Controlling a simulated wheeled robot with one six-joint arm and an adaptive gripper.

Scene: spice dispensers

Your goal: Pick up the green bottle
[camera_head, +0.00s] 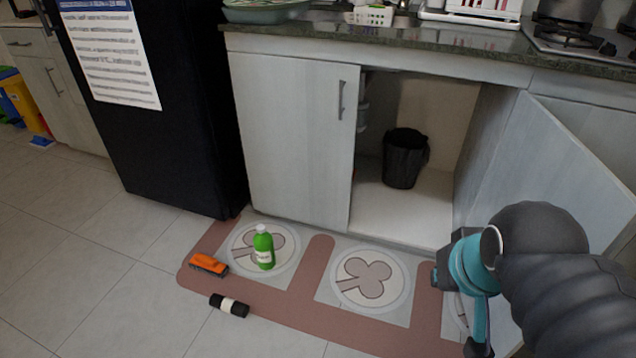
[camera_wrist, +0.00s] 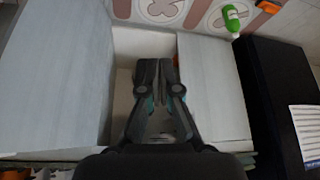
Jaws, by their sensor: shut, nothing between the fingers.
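The green bottle (camera_head: 263,248) has a white cap and a white label. It stands upright on the left part of the patterned floor mat, in front of the closed cabinet door. In the wrist view the green bottle (camera_wrist: 232,20) is small, near the top edge and right of centre. My gripper (camera_wrist: 157,64) is shut and empty in the wrist view, well apart from the bottle. In the head view my arm is at the right, in front of the open cabinet door, and its fingertips cannot be made out.
An orange object (camera_head: 209,264) and a black roll with a white band (camera_head: 229,305) lie near the bottle. The floor mat (camera_head: 318,262) runs before the cabinet. The right cabinet door (camera_head: 560,165) stands open, with a black bin (camera_head: 405,158) inside. A black fridge (camera_head: 170,110) stands left.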

